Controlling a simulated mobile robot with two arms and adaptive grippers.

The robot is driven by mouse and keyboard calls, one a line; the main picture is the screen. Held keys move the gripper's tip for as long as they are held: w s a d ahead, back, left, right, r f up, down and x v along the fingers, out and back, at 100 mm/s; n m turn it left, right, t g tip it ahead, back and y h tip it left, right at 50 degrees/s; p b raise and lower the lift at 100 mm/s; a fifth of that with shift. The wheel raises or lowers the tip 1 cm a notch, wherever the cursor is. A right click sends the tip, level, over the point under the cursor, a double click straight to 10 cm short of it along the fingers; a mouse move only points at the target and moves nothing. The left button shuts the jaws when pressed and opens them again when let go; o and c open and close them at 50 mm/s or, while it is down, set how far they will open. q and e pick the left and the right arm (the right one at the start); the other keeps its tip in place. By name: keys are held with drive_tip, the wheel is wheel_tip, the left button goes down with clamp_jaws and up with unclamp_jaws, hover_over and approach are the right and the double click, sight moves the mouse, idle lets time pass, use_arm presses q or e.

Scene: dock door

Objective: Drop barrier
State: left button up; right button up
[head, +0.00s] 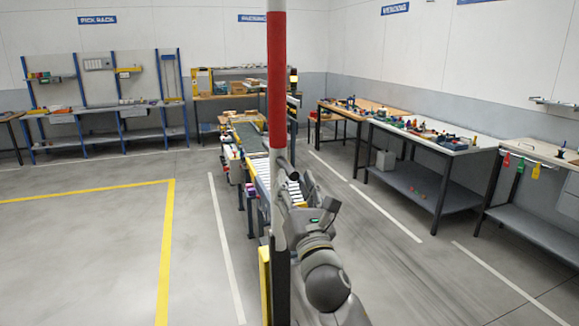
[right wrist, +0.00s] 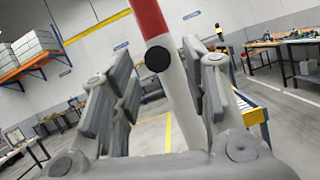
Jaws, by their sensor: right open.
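The barrier arm (head: 277,80) stands upright in the middle of the head view, a pole with red and white bands. A short dark handle (head: 289,170) sticks out from its lower part. In the right wrist view the barrier arm (right wrist: 181,100) crosses between my fingers, and the handle's round black end (right wrist: 158,60) faces the camera. My right gripper (head: 293,190) is beside the pole just below the handle. In the right wrist view my right gripper (right wrist: 160,88) is open, its fingers spread on either side of the pole. Whether they touch it I cannot tell. My left gripper is out of view.
A yellow and dark post (head: 265,285) stands at the pole's foot. A roller conveyor (head: 262,170) runs away behind the barrier. Workbenches (head: 440,145) line the right wall, and a pick rack (head: 105,105) stands at the back left. The marked floor (head: 90,250) at left is clear.

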sight(290, 171)
drive_tip(key=shift+p+x, duration=0.55)
drive_tip(key=shift+x, duration=1.8)
clamp_jaws()
